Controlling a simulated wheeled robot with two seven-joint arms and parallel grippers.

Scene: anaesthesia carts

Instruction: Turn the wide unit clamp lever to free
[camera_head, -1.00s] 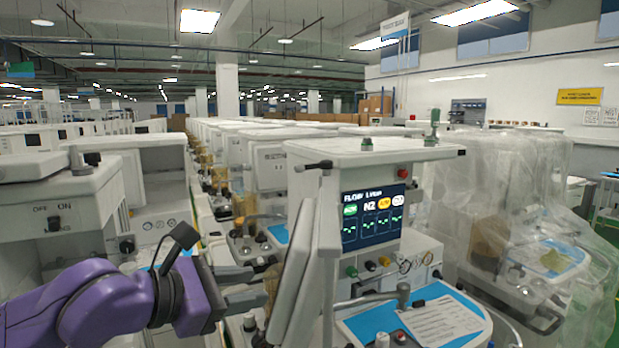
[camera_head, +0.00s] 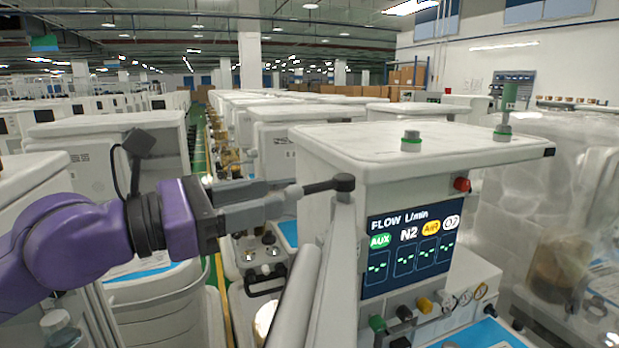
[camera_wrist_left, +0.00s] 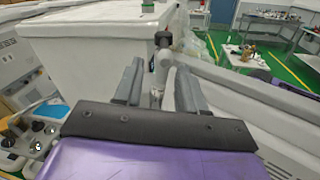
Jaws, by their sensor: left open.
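The clamp lever (camera_head: 328,186) is a dark bar with a round black pivot at the top left corner of the wide unit (camera_head: 430,145). It points left, toward my left gripper (camera_head: 284,197). The gripper is open, with its tips at the lever's free end. In the left wrist view, the lever's black end (camera_wrist_left: 162,40) shows ahead, in line with the gap between the fingers of the left gripper (camera_wrist_left: 159,88). A pale rounded part shows in that gap. I cannot tell whether the fingers touch the lever. My right gripper is not in view.
A screen (camera_head: 409,246) reading FLOW L/min is on the unit's front. Tilted pale panels (camera_head: 318,295) stand below the lever. A plastic-wrapped unit (camera_head: 560,200) is at right, and rows of carts fill the back.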

